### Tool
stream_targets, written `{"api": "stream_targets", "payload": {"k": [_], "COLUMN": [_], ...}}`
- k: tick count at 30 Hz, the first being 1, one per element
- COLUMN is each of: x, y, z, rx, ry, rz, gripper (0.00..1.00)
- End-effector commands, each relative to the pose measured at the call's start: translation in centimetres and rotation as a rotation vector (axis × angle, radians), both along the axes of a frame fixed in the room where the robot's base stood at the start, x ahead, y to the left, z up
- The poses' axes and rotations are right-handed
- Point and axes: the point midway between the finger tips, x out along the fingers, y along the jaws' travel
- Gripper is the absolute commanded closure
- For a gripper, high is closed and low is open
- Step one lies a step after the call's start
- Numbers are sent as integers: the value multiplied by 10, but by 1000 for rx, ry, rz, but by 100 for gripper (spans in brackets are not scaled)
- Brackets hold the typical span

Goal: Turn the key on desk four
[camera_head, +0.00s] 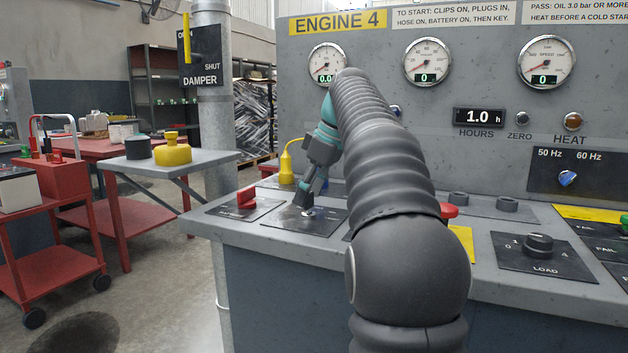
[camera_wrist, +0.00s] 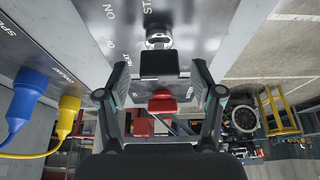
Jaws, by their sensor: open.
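The black key (camera_wrist: 158,65) stands in a silver lock (camera_wrist: 158,41) on the desk marked ENGINE 4. Words including ON and HEAT are printed around the lock. In the head view the lock's dark plate (camera_head: 285,222) is near the desk's left front, and my gripper hides most of the key. My gripper (camera_head: 310,202) points down over this plate. In the wrist view its fingers (camera_wrist: 160,93) are spread wide, one to each side of the key, with gaps between. Nothing is held.
A red switch handle (camera_head: 246,196) is just left of the key plate. A yellow plug (camera_head: 287,165) with cable stands behind; the wrist view also shows a blue plug (camera_wrist: 25,95). A load knob (camera_head: 539,244) is to the right. A red cart (camera_head: 50,205) stands left.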

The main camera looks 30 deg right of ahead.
Motion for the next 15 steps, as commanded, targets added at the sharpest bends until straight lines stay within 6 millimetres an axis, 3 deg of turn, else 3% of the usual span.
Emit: {"api": "stream_targets", "payload": {"k": [9, 15], "x": [-12, -17], "y": [-11, -14], "z": [39, 55], "rx": [-2, 0], "ry": [-3, -1], "rz": [0, 0], "gripper": [33, 33]}}
